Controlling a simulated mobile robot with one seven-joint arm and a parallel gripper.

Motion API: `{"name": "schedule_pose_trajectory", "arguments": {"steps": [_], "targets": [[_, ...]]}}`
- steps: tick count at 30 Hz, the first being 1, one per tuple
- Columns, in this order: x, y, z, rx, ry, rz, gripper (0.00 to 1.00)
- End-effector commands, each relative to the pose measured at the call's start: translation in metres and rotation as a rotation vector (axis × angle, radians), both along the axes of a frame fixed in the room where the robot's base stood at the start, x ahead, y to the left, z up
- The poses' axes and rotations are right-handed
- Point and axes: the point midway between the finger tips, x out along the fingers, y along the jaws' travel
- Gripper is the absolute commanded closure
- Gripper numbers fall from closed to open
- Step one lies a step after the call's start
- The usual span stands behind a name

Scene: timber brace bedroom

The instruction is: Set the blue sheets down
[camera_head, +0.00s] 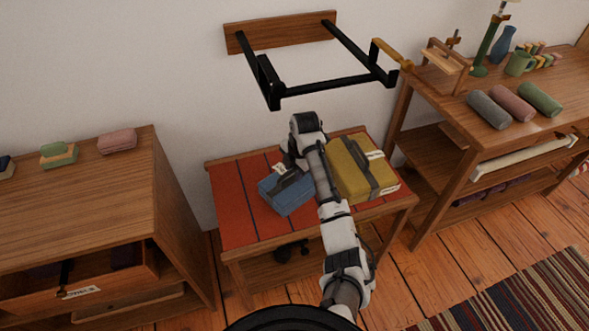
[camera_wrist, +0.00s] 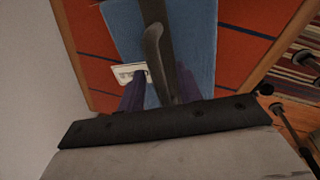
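The blue sheets (camera_head: 284,197) are a folded blue bundle with a dark strap handle and a white tag. They are at the left-middle of the red striped cloth (camera_head: 237,203) on a low wooden bench, turned at an angle. I cannot tell whether they touch the cloth or hang just above it. In the wrist view the blue sheets (camera_wrist: 122,32) fill the upper middle, over red cloth. My gripper (camera_wrist: 161,92) has its purple fingers on both sides of the dark handle, close against it. In the head view my wrist partly hides the gripper (camera_head: 288,170).
A yellow bundle (camera_head: 352,172) with a strap and tag lies to the right on the bench. A black wall rack (camera_head: 330,90) hangs above. A wooden cabinet (camera_head: 85,190) stands left, a shelf table (camera_head: 550,125) right. Red cloth left of the blue sheets is clear.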

Motion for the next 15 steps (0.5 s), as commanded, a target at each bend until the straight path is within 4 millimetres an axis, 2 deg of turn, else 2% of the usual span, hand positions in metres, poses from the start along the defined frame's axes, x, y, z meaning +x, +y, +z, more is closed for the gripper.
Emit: {"name": "schedule_pose_trajectory", "arguments": {"steps": [5, 15], "targets": [[0.000, -0.001, 0.007, 0.000, -0.001, 0.000, 0.65], [-0.008, -0.008, 0.060, -0.001, -0.003, -0.001, 0.65]]}}
